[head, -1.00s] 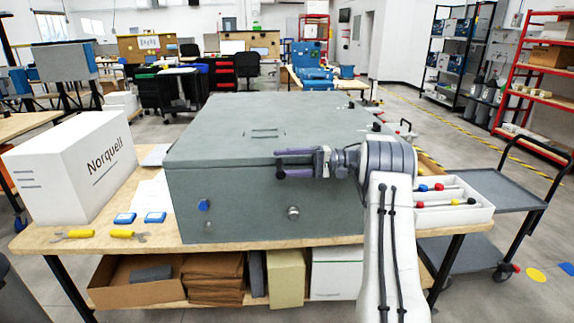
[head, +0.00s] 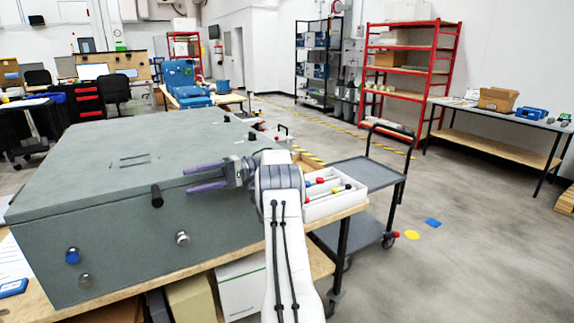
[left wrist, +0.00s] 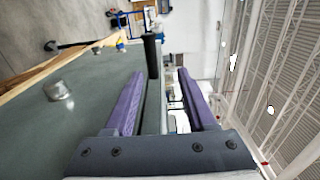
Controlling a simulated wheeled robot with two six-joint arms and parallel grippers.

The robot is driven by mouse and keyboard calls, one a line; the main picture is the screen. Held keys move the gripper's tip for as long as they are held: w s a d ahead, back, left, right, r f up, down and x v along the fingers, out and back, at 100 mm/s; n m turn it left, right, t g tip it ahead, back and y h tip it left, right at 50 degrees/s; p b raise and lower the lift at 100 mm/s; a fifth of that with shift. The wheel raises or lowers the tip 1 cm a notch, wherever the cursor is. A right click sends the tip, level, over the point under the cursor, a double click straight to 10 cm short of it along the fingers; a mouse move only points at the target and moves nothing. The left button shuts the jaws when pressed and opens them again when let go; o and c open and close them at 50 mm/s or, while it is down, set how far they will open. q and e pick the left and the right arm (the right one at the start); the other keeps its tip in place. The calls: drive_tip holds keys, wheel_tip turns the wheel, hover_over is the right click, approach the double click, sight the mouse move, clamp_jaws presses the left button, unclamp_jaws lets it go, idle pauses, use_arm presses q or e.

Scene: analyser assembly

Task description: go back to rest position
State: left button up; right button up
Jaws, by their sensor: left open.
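The grey analyser box (head: 120,230) stands on the wooden table with its lid closed. A black handle (head: 157,196) sticks out at its front top edge. My left gripper (head: 186,180) is open and empty, its purple fingers pointing left along the front edge of the lid, just right of the handle. In the left wrist view the same open fingers (left wrist: 160,95) show, with the black handle (left wrist: 152,55) beyond the fingertips and a silver knob (left wrist: 57,89) on the front face. My right gripper is out of view.
A white tray (head: 335,207) with coloured-cap items sits on the table's right end. A grey cart (head: 355,180) stands beside it. A red shelf (head: 405,70) and a side table (head: 500,125) are further back. The floor at right is mostly clear.

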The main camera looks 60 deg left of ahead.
use_arm(q)
drive_tip(key=w+d+m+t+y+p, duration=0.1)
drive_tip(key=w+d+m+t+y, duration=0.25)
drive_tip(key=w, duration=0.55)
drive_tip(key=w+d+m+t+y, duration=0.2)
drive_tip(key=w+d+m+y, duration=0.15)
drive_tip(key=w, duration=0.55)
drive_tip(key=w+d+f+m+t, duration=0.1)
drive_tip(key=w+d+m+t, duration=0.2)
drive_tip(key=d, duration=0.4)
drive_tip(key=w+d+f+m+t+p, duration=0.1)
drive_tip(key=w+d+m+t, duration=0.1)
drive_tip(key=w+d, duration=0.45)
drive_tip(key=w+d+m+t, duration=0.2)
drive_tip(key=w+d+m, duration=0.1)
drive_tip(key=d, duration=0.5)
drive_tip(key=s+d+f+m+t+h+p, duration=0.1)
drive_tip(key=s+d+m+t+h, duration=0.15)
drive_tip(key=d, duration=1.05)
drive_tip(key=s+d+f+m+t+h, duration=0.15)
drive_tip(key=d+m, duration=0.25)
drive_tip(key=d, duration=0.8)
drive_tip(key=s+d+f+m+t+h+p, duration=0.1)
drive_tip(key=s+d+f+m+h, duration=0.2)
drive_tip(key=s+d, duration=1)
drive_tip(key=shift+s+d+m+h, duration=0.35)
drive_tip(key=shift+s+m, duration=0.1)
drive_tip(key=shift+m, duration=0.1)
